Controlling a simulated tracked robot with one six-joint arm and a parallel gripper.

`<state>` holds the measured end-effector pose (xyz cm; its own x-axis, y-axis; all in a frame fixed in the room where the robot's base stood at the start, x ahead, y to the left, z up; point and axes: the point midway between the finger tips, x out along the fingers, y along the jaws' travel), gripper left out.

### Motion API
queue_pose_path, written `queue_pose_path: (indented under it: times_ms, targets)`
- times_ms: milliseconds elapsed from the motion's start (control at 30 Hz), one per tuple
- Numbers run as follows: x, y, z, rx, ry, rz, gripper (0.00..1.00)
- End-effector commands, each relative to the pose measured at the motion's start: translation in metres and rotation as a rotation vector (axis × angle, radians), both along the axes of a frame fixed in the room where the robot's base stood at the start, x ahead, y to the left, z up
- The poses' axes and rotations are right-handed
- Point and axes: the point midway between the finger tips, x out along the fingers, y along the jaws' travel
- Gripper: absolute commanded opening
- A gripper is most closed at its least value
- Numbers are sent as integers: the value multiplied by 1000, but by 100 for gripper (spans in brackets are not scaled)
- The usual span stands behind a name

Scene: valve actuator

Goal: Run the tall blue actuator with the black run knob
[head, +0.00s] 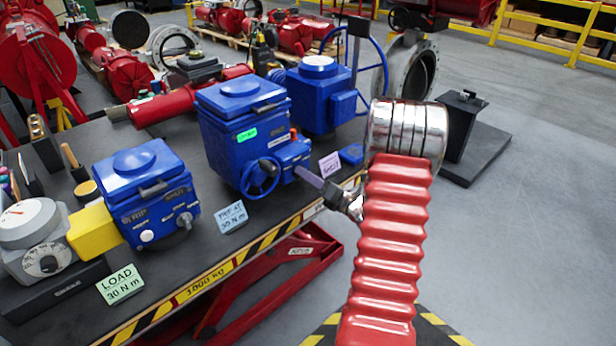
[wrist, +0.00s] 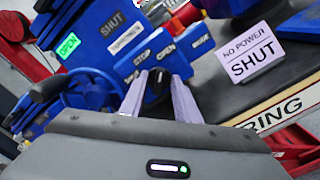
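The tall blue actuator (head: 238,122) stands mid-bench, with a blue handwheel (head: 260,178) and a green display reading OPEN (wrist: 68,46). In the wrist view its control box (wrist: 150,62) carries STOP, OPEN and other labels. A small black knob (wrist: 158,76) shows on that box, between the fingertips. My gripper (wrist: 158,88) points at the box, with a gap between its two pale fingers. I cannot tell whether either finger touches the knob. In the head view a finger (head: 308,178) reaches towards the box, and the knob is hidden.
Another blue actuator (head: 145,190) with a yellow block (head: 94,230) stands front left; one more (head: 320,95) stands behind. Cards read LOAD 30 N m (head: 119,284), TRIP AT 35 N m (head: 231,217) and NO POWER SHUT (wrist: 250,53). The striped bench edge (head: 235,272) runs below; open floor lies right.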

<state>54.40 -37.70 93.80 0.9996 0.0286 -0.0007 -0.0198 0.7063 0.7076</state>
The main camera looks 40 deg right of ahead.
Motion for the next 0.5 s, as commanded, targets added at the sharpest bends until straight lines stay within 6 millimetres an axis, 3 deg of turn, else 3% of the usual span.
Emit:
queue_pose_path:
  times_ms: [433,500]
  targets:
    - [0,0,0,0,1,-1,0]
    - [-1,-1,0,0,1,-1,0]
